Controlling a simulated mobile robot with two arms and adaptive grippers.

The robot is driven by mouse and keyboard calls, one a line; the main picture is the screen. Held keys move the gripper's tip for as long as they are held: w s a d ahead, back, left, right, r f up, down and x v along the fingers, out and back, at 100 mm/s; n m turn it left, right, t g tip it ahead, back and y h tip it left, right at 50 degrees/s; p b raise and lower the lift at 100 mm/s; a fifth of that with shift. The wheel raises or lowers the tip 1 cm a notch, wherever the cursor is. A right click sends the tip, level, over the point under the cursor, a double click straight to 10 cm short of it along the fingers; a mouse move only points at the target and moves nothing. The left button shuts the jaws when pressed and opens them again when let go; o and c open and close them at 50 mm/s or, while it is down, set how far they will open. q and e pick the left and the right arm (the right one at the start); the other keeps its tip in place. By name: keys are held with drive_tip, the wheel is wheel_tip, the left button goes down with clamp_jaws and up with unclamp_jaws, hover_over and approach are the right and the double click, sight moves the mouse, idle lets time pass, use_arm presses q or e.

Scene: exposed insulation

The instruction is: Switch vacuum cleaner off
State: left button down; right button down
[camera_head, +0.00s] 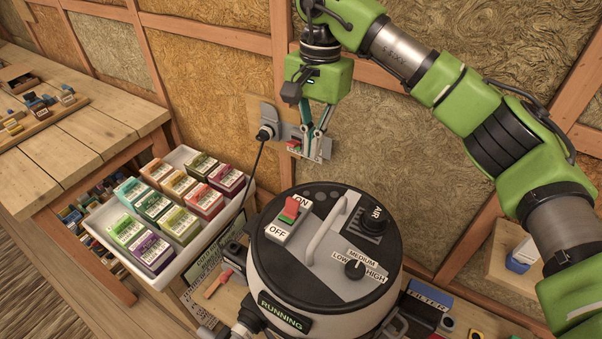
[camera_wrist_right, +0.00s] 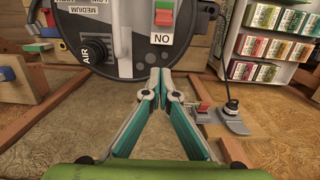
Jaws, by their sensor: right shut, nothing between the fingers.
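The vacuum cleaner (camera_head: 325,265) stands in the lower middle of the head view, with a lit green RUNNING label (camera_head: 283,313) on its front. Its ON/OFF rocker switch (camera_head: 289,210) is green and red and sits on the left of the lid. In the right wrist view the switch (camera_wrist_right: 166,12) appears upside down above the fingertips. My right gripper (camera_head: 312,150) hangs fingers down behind the vacuum, near the wall, apart from the switch. In the wrist view its fingertips (camera_wrist_right: 160,73) are together and hold nothing. My left gripper is not in view.
A wall outlet with a red switch (camera_head: 294,146) and a plugged-in black cord (camera_head: 265,133) is beside the right gripper. A white tray (camera_head: 172,273) of colored boxes stands left of the vacuum. A wooden bench (camera_head: 60,150) is farther left. The lid carries a handle (camera_head: 326,230) and AIR knob (camera_head: 374,220).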

sight(291, 210)
drive_tip(key=f+p, duration=0.1)
drive_tip(key=f, duration=0.2)
drive_tip(key=s+f+p, duration=0.1)
drive_tip(key=f, duration=0.2)
drive_tip(key=f+p, duration=0.2)
drive_tip(key=f, duration=0.1)
drive_tip(key=shift+s+a+f, duration=0.15)
drive_tip(key=shift+a+f, duration=0.15)
drive_tip(key=shift+f, duration=0.1)
drive_tip(key=shift+s+a+r+p, duration=0.65)
drive_tip(key=shift+s+p, duration=0.2)
drive_tip(key=shift+p, duration=0.05)
drive_tip(key=shift+s+a+r+p, duration=0.2)
drive_tip(key=shift+s+a+p, duration=0.15)
drive_tip(key=shift+s, duration=0.25)
drive_tip(key=shift+w, duration=0.1)
